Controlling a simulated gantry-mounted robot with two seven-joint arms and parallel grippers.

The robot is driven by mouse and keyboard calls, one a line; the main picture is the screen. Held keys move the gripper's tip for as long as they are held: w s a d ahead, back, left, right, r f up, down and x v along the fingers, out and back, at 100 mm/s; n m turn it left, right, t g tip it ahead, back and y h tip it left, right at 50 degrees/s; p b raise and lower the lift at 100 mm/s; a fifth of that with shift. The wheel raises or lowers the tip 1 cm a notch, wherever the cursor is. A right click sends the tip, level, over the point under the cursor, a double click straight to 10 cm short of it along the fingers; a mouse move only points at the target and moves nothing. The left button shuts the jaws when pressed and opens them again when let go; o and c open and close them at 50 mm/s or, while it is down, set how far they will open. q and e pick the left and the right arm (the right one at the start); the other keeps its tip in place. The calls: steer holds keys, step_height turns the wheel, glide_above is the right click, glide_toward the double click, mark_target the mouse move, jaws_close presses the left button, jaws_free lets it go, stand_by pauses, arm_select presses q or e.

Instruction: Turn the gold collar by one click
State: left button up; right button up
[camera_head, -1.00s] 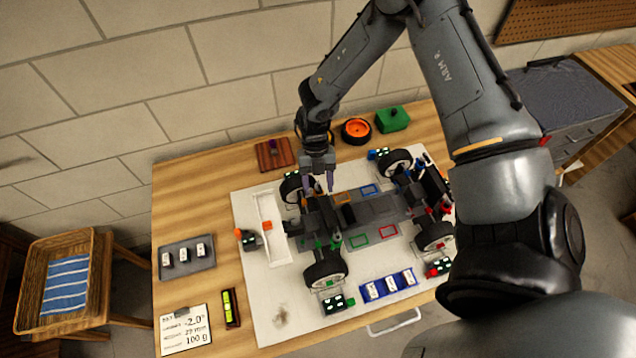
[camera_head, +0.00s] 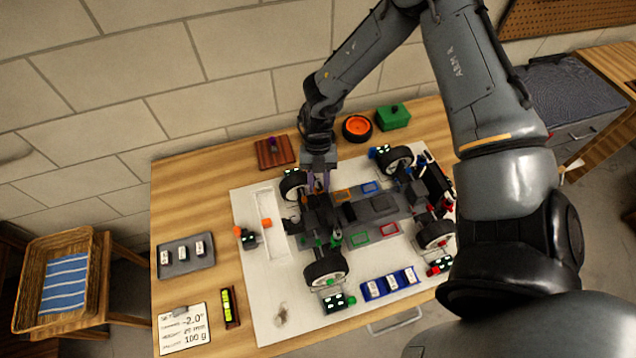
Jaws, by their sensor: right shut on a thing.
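The RC racecar (camera_head: 372,208) stands on a white mat on the wooden table, with its wheels at the corners. My right gripper (camera_head: 319,187) reaches down from above to the car's left end, beside the upper left wheel (camera_head: 294,186). Its purple-grey fingers are close together, shut on a small part there. That part is hidden between the fingers; its place fits the gold collar, but I cannot make out its colour or its turn. My left gripper is not in view.
The white mat (camera_head: 262,312) holds a blue tray of weights (camera_head: 389,284) and small displays by the wheels. A grey tray (camera_head: 186,256), a spec card (camera_head: 183,330), an orange-rimmed wheel (camera_head: 357,128) and a green box (camera_head: 393,117) surround it.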

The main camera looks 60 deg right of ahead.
steer(key=shift+f+m+t+y+b, duration=0.15)
steer(key=shift+m+t+y+b, duration=0.15)
steer(key=shift+m+b, duration=0.55)
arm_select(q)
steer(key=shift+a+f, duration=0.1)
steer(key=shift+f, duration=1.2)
arm_select(e)
steer(key=shift+s+m+t, duration=0.15)
steer(key=shift+m+t, duration=0.15)
steer(key=shift+m, duration=0.65)
steer(key=o, duration=1.1)
steer(key=shift+d, duration=0.1)
steer(key=shift+c, duration=0.2)
steer(key=shift+r, duration=0.2)
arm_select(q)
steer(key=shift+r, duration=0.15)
arm_select(e)
steer(key=v, duration=1)
steer(key=shift+r, duration=0.35)
steer(key=shift+d, duration=0.15)
